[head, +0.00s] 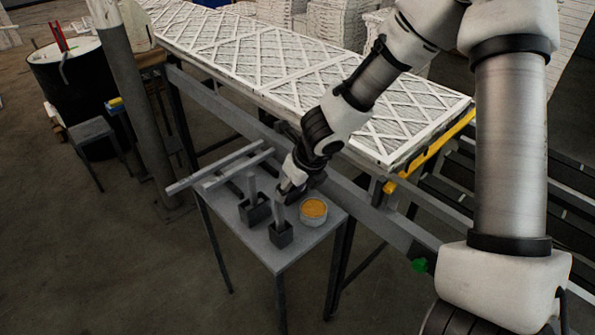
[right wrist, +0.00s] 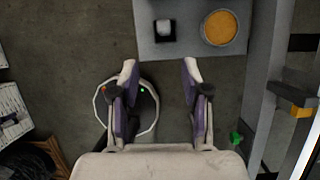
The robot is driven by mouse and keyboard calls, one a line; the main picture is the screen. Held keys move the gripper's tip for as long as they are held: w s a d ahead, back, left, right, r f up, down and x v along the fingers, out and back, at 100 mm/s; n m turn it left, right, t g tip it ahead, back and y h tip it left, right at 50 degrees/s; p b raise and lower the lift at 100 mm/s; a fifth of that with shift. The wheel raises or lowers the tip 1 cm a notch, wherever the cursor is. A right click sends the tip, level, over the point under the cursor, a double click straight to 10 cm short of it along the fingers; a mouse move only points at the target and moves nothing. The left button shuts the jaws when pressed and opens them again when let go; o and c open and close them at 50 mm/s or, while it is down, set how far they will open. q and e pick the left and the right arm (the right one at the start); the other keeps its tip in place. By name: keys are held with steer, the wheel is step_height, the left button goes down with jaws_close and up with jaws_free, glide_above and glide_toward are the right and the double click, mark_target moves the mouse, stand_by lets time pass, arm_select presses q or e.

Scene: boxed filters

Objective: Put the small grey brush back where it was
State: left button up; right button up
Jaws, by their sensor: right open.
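Two grey upright pieces stand in dark square holders on the small grey table (head: 290,258). One grey piece (head: 251,187) is in the rear-left holder (head: 256,213); the other grey piece (head: 277,217) is in the front holder (head: 281,237). I cannot tell which is the small grey brush. My right gripper (head: 290,190) is over the table's right half, behind the front holder. In the right wrist view its jaws (right wrist: 161,70) are open with nothing between them. One holder with a pale top (right wrist: 164,29) shows beyond the fingertips. My left gripper is not in view.
A round tin with orange contents (head: 313,209) stands at the table's right, close to my gripper. Grey bars (head: 220,170) cross the table's back left. A conveyor frame with white lattice filters (head: 300,62) runs behind. The table's front is clear.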

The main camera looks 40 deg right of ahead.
steer(key=s+a+f+m+g+y, duration=0.2)
steer(key=s+a+f+m, duration=0.4)
steer(key=f+m, duration=0.3)
steer(key=s+a+f+m+g+y, duration=0.1)
steer(key=s+a+f+m+g, duration=0.1)
steer(key=s+a+f+m, duration=0.55)
steer(key=s+d+f+m+h, duration=0.3)
steer(key=s+f+m, duration=0.6)
steer(key=m, duration=1.1)
steer(key=shift+d+f+g+h, duration=0.3)
steer(key=shift+d, duration=0.8)
